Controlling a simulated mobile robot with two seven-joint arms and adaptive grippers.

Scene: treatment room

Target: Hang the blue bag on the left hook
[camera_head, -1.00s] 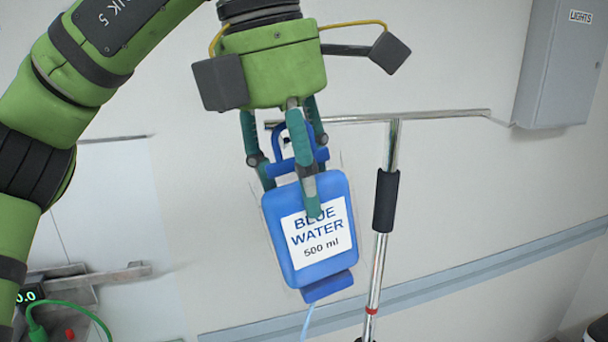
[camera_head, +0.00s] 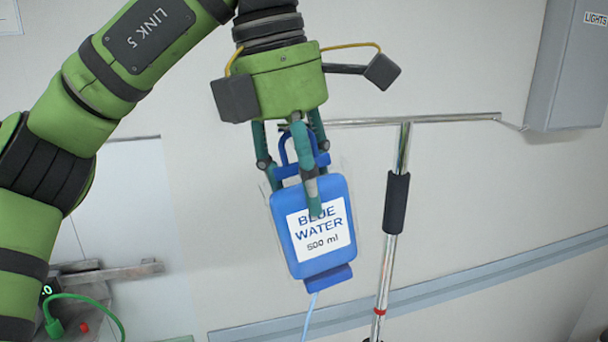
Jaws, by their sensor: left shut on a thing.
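My left gripper (camera_head: 296,182) comes down from the top and is shut on the blue bag (camera_head: 310,264), which has a white label reading "BLUE WATER 500 ml". The bag hangs slightly tilted, with its blue loop (camera_head: 284,150) at the top between the fingers and a pale tube (camera_head: 309,315) below. A metal stand (camera_head: 403,150) has a crossbar (camera_head: 452,118) running left and right. The crossbar's left end lies behind the gripper and the bag's loop in the picture. I cannot tell whether the loop touches the left hook. My right gripper is not in view.
A grey box labelled "LIGHTS" (camera_head: 570,70) is on the wall at the upper right. A blue-grey rail (camera_head: 480,270) runs along the wall. At the lower left are a metal bracket (camera_head: 110,273) and a green cable (camera_head: 100,303).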

